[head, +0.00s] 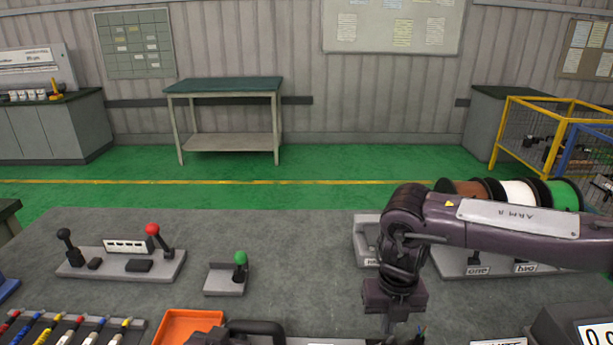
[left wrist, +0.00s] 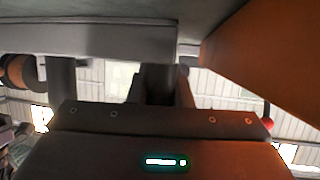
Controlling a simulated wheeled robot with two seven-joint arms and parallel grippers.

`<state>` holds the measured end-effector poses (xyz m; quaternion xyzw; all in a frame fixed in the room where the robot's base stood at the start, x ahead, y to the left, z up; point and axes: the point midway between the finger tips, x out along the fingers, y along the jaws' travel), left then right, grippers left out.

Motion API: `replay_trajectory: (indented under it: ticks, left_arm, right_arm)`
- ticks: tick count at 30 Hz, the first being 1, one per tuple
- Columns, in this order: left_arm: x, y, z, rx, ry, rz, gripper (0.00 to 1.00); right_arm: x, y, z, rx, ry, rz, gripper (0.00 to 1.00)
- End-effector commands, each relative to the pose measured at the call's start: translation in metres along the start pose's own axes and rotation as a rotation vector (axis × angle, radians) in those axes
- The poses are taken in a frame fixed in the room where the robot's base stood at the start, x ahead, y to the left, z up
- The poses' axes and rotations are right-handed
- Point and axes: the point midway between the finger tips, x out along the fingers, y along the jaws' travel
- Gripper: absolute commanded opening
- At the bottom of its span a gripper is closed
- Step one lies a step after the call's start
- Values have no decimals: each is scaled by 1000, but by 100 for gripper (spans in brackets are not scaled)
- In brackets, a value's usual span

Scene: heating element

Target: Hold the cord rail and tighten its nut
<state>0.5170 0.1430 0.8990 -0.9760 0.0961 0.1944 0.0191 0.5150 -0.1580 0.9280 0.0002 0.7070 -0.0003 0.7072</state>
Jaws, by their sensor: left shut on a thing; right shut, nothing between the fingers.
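My left gripper (left wrist: 160,78) shows in the left wrist view, its dark fingers shut against a grey bar (left wrist: 95,40), which looks like the cord rail. In the head view only a dark shape (head: 255,329) shows at the bottom edge, which appears to be my left gripper. My right gripper (head: 388,324) points down near the bottom edge of the head view, right of that shape. It is shut and empty. The nut cannot be made out in either view, and most of the rail is below the head view's edge.
An orange tray (head: 188,324) lies left of the left gripper. A lever panel (head: 120,263) and a green-knobbed switch (head: 226,277) stand behind it. Cord spools (head: 517,190) stand at the right behind my right arm. Coloured connectors (head: 70,325) lie front left. The grey tabletop (head: 300,240) is clear mid-table.

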Motion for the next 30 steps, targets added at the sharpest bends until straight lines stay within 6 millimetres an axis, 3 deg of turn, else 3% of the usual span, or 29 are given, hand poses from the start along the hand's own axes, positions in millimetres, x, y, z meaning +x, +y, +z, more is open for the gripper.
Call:
replay_trajectory:
  ticks: [23,30]
  left_arm:
    - [0,0,0,0,0,0,0]
    - [0,0,0,0,0,0,0]
  right_arm:
    - [0,-4,7,0,0,1,0]
    - [-21,-4,8,-1,-3,2,0]
